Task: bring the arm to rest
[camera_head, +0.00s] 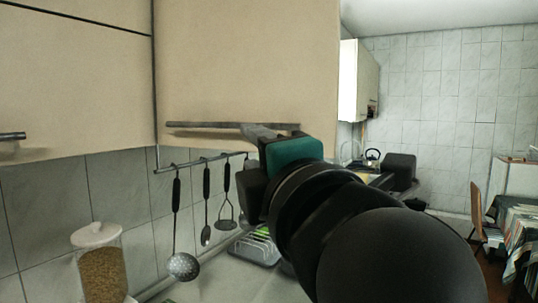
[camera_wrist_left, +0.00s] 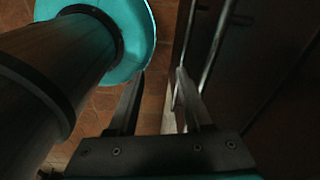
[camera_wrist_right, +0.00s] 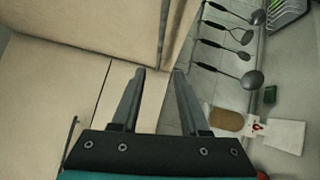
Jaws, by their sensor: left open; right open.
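My right arm reaches up across the head view, and its gripper (camera_head: 262,131) is in front of the beige wall cabinet (camera_head: 245,60), overlapping the cabinet's bar handle (camera_head: 200,125). I cannot tell from this view whether they touch. In the right wrist view the gripper (camera_wrist_right: 159,72) is open, with nothing held between its fingers. My left gripper (camera_wrist_left: 161,72) is open and empty in the left wrist view, low over a brown tiled floor (camera_wrist_left: 155,100). It is beside dark cabinet fronts with long metal handles (camera_wrist_left: 217,45). The left gripper is not in the head view.
Ladles and spatulas hang from a rail (camera_head: 200,161) below the cabinet. A jar (camera_head: 100,262) stands on the counter at left, and a dish rack (camera_head: 258,247) is behind my right arm. A kettle (camera_head: 372,155), chair (camera_head: 478,215) and table (camera_head: 522,235) are at right.

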